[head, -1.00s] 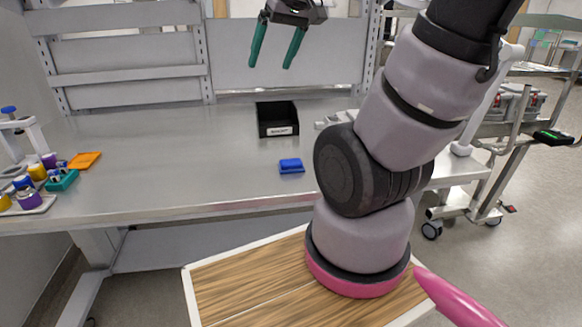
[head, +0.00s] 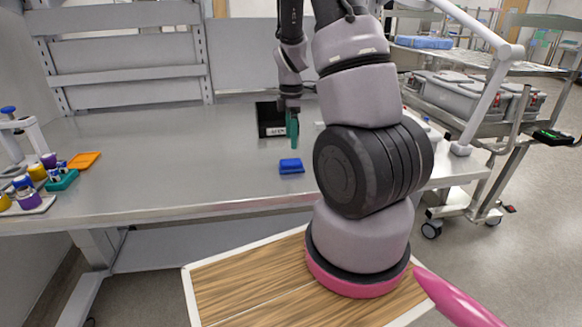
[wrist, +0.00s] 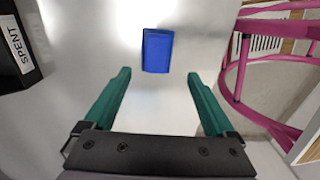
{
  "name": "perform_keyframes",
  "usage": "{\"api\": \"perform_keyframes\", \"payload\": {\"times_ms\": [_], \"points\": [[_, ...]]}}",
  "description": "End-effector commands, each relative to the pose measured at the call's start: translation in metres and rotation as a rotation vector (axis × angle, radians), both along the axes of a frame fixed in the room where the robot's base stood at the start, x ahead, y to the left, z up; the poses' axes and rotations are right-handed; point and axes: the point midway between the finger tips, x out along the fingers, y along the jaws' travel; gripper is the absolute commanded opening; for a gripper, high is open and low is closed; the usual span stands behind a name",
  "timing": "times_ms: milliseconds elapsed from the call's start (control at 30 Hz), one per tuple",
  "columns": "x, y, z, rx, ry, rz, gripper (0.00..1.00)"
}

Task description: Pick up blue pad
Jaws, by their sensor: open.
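The blue pad (head: 291,166) lies on the grey workbench, in front of the black bin. In the wrist view the blue pad (wrist: 157,50) is ahead of the fingertips, roughly midway between their lines, with nothing touching it. My gripper (head: 293,138) hangs above the bench with its green fingers pointing down, just behind and above the pad in the head view. In the wrist view my gripper (wrist: 160,75) is open and empty, its two green fingers wide apart.
A black bin (head: 268,122) labelled SPENT stands behind the pad. An orange pad (head: 84,160) and a teal holder (head: 62,181) with small parts lie at the bench's left. A cart (head: 480,90) with grey cases stands at right. The bench left of the pad is clear.

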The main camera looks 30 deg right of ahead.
Motion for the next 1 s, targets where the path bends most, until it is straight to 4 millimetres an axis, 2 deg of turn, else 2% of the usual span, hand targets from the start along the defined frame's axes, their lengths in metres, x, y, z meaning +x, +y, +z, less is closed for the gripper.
{"api": "perform_keyframes", "payload": {"times_ms": [100,367,600,733,933,967,1000], "points": [[-0.001,0.0,-0.02,0.0,0.004,-0.001,0.9],[0.001,0.0,-0.042,0.001,0.002,-0.002,0.9],[0.005,-0.002,-0.077,0.001,0.002,-0.003,0.9],[0.005,-0.002,-0.085,0.0,0.001,-0.003,0.9],[0.006,-0.002,-0.086,0.001,-0.001,-0.003,0.9],[0.006,-0.002,-0.086,0.001,0.0,-0.003,0.86],[0.006,-0.002,-0.086,0.001,0.0,-0.003,0.71]]}}
